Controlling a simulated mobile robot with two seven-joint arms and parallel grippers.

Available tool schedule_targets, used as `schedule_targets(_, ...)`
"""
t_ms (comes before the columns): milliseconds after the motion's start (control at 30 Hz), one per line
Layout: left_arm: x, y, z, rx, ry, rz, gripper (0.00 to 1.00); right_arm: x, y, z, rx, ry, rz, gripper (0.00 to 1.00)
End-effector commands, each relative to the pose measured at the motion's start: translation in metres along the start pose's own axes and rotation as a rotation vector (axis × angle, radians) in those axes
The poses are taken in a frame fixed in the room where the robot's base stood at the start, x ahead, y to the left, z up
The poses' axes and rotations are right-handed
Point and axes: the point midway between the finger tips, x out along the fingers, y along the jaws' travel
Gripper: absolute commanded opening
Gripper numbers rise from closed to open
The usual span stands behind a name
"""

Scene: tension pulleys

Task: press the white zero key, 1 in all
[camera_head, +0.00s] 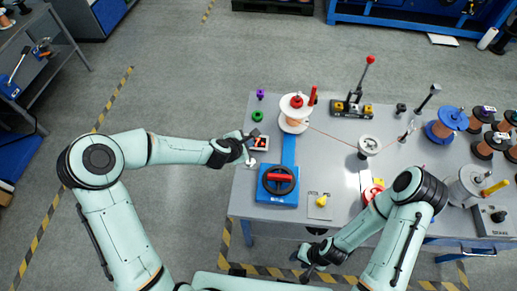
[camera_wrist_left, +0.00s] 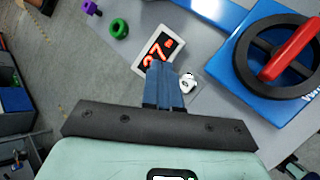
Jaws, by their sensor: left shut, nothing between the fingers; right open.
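The white zero key (camera_head: 251,163) is a small white round piece near the left edge of the table, just below a small display with red digits (camera_head: 261,143). In the left wrist view, the key (camera_wrist_left: 188,83) shows right beside my shut blue fingers, partly hidden by them. The display (camera_wrist_left: 157,48) lies just beyond the fingertips. My left gripper (camera_head: 248,151) is shut and empty, over the table edge close to the key and display. Whether it touches the key, I cannot tell. My right gripper (camera_head: 304,264) is open, low in front of the table.
A blue base with a black handwheel (camera_head: 278,180) stands right of the key. Green (camera_head: 257,116) and purple (camera_head: 260,95) knobs lie beyond the display. A copper spool (camera_head: 294,113) and a red-knobbed lever (camera_head: 370,60) stand further back. A wire runs to a white pulley (camera_head: 368,146).

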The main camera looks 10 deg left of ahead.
Motion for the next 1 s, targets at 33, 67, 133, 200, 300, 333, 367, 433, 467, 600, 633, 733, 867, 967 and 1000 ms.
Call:
schedule_targets(33,0.001,-0.002,-0.002,0.0,0.001,-0.002,0.0,0.001,0.001,0.002,0.0,-0.003,0.0,0.43)
schedule_targets(67,0.001,-0.002,-0.002,0.0,0.001,-0.002,0.0,0.001,0.001,0.002,0.0,-0.003,0.0,0.43)
schedule_targets(133,0.001,-0.002,-0.002,0.001,0.001,-0.002,0.0,0.001,0.001,0.002,0.0,-0.003,0.0,0.43)
schedule_targets(200,0.001,-0.002,-0.001,0.001,0.001,-0.002,0.0,0.001,0.001,0.002,0.0,-0.003,0.0,0.43)
schedule_targets(300,0.001,-0.002,-0.001,0.001,0.001,-0.002,0.0,0.001,0.001,0.001,0.0,-0.002,0.0,0.43)
schedule_targets(333,0.001,-0.002,-0.001,0.002,0.001,-0.002,0.0,0.001,0.001,0.001,0.0,-0.002,0.0,0.43)
schedule_targets(367,0.001,-0.002,-0.001,0.002,0.001,-0.002,0.0,0.001,0.001,0.001,0.0,-0.002,0.0,0.43)
schedule_targets(433,0.001,-0.002,-0.002,0.002,0.001,-0.002,0.0,0.001,0.001,0.002,0.0,-0.003,0.0,0.43)
schedule_targets(467,0.002,-0.003,-0.002,0.001,0.001,-0.002,0.0,0.002,0.001,0.002,0.0,-0.003,0.001,0.43)
schedule_targets(600,0.009,-0.01,-0.008,-0.001,0.002,-0.005,0.0,0.009,0.005,0.007,0.003,-0.01,0.003,0.43)
schedule_targets(633,0.012,-0.012,-0.01,-0.001,0.002,-0.005,0.0,0.011,0.007,0.009,0.004,-0.012,0.004,0.43)
schedule_targets(733,0.022,-0.02,-0.018,-0.001,0.003,-0.005,0.0,0.019,0.012,0.014,0.006,-0.019,0.006,0.43)
schedule_targets(867,0.036,-0.03,-0.028,-0.002,0.003,-0.006,0.0,0.031,0.018,0.021,0.01,-0.028,0.01,0.43)
schedule_targets(967,0.045,-0.036,-0.035,-0.001,0.002,-0.004,0.0,0.038,0.022,0.025,0.012,-0.034,0.011,0.43)
schedule_targets(1000,0.049,-0.039,-0.037,0.001,0.002,-0.003,0.0,0.043,0.025,0.028,0.013,-0.037,0.013,0.43)
